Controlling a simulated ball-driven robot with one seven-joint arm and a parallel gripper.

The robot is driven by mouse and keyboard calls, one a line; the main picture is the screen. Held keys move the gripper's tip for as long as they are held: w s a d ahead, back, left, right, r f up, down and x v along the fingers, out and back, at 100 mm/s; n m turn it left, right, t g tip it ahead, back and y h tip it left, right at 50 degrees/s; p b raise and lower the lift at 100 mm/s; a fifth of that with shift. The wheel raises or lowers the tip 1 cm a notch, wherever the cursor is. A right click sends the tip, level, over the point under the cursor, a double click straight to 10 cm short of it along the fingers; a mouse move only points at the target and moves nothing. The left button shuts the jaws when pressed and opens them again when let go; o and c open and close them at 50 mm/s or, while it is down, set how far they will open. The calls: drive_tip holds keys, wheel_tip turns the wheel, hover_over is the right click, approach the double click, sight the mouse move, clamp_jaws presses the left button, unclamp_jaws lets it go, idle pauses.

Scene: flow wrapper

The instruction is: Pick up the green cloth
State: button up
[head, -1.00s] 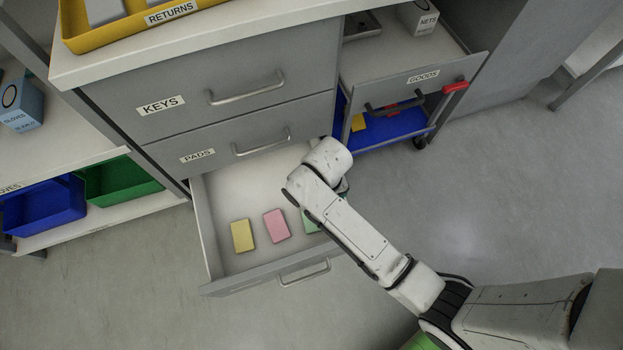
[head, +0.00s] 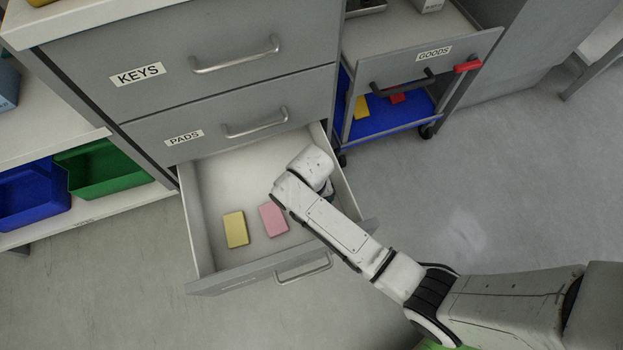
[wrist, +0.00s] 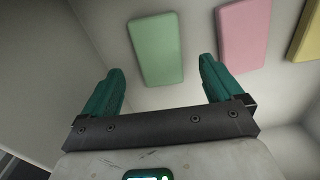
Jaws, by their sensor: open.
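The green cloth (wrist: 156,50) is a flat pale-green rectangle lying on the drawer floor in the wrist view. My gripper (wrist: 157,78) is open, with its two teal fingers apart. The cloth shows between and beyond the fingertips, and nothing is held. In the head view my arm hides the green cloth and most of the gripper. The open drawer (head: 215,175) is the lowest of the cabinet, below the one labelled PADS.
A pink block (head: 273,220) and a yellow block (head: 235,229) lie left of my arm in the drawer; the pink one (wrist: 243,33) is close right of the green cloth in the wrist view. Drawer walls surround them. A cart with a GOODS drawer (head: 420,62) stands at right.

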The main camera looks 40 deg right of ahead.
wheel_tip(320, 180, down, 4)
drive_tip(key=shift+f+b, duration=0.2)
drive_tip(key=shift+b, duration=1.05)
drive_tip(key=shift+c, duration=0.3)
drive_tip(key=c, duration=1.1)
